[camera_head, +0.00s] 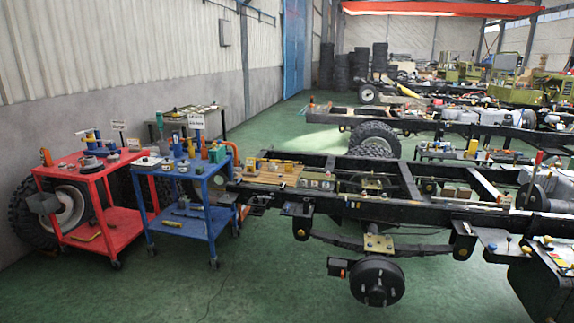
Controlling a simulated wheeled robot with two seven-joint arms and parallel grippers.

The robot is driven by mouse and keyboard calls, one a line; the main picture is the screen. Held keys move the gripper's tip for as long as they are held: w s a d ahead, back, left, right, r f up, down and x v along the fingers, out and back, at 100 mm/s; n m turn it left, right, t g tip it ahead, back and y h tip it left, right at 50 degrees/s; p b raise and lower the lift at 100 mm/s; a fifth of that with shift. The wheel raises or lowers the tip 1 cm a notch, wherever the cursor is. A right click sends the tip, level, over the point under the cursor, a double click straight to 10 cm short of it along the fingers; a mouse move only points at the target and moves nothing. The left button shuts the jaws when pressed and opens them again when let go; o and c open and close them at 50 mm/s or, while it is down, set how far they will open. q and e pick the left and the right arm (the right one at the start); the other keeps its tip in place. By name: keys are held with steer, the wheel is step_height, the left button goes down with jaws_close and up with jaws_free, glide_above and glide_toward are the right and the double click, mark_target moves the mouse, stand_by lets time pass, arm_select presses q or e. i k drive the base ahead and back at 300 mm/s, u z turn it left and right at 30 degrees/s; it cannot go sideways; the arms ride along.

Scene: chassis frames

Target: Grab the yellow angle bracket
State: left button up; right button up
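I cannot make out for certain which thing is the yellow angle bracket. Small yellow pieces (250,163) sit on a wooden board (285,181) laid over the near chassis frame, too small to tell their shape. A flat yellow piece (378,243) lies on the leaf spring above the brake drum. Neither of my grippers is in view.
A blue cart (190,227) with tools stands right of the red cart. The near chassis frame (415,213) runs rightward, with a brake drum (377,282) below. A dark bench (535,280) with small parts fills the lower right. The green floor (260,285) in front is clear.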

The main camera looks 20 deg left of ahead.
mark_target(289, 170)
steer(key=z, duration=0.4)
steer(key=i, duration=1.8)
steer(key=u, duration=0.95)
steer(key=i, duration=0.9)
steer(key=u, duration=0.55)
